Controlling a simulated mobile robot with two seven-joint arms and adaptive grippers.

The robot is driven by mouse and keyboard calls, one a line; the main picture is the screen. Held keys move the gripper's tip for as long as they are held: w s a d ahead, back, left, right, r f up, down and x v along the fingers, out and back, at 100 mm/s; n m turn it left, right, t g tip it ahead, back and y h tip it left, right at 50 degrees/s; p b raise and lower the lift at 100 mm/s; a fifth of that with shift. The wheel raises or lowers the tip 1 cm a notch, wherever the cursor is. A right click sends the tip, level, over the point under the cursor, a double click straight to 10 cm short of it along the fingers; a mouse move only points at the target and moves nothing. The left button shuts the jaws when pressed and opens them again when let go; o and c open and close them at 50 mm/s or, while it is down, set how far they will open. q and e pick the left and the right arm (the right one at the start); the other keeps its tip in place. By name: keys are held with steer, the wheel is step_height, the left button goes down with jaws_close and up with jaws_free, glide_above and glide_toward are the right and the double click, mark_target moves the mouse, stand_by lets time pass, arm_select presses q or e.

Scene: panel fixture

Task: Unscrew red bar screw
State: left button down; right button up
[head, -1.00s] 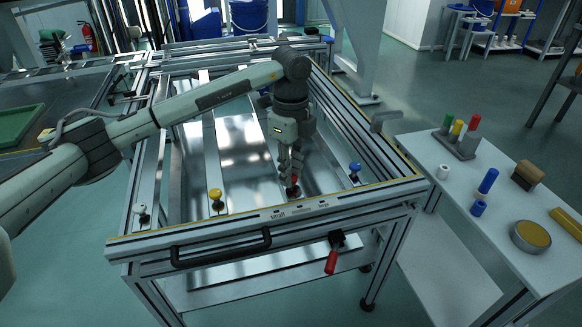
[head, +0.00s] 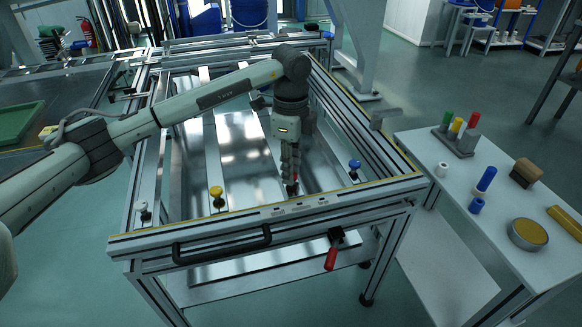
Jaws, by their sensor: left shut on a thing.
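The red bar screw (head: 295,178) sits at the front rail of the panel fixture (head: 160,238), between the yellow and blue screws. Only a bit of its red part shows beside the fingers. My left gripper (head: 291,183) points down at it and is shut on it; the fingers hide most of the screw. The screw looks upright at the rail; its thread cannot be seen. My right gripper is not in view.
A yellow screw (head: 216,195), a white screw (head: 142,209) and a blue screw (head: 354,168) stand along the same rail. A red-handled clamp (head: 331,259) hangs below. A white side table (head: 425,148) with coloured pegs stands at the right.

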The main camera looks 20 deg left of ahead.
arm_select(q)
steer(key=c, duration=1.3)
jaws_free()
step_height(320, 180, up, 12)
steer(key=shift+r, duration=0.1)
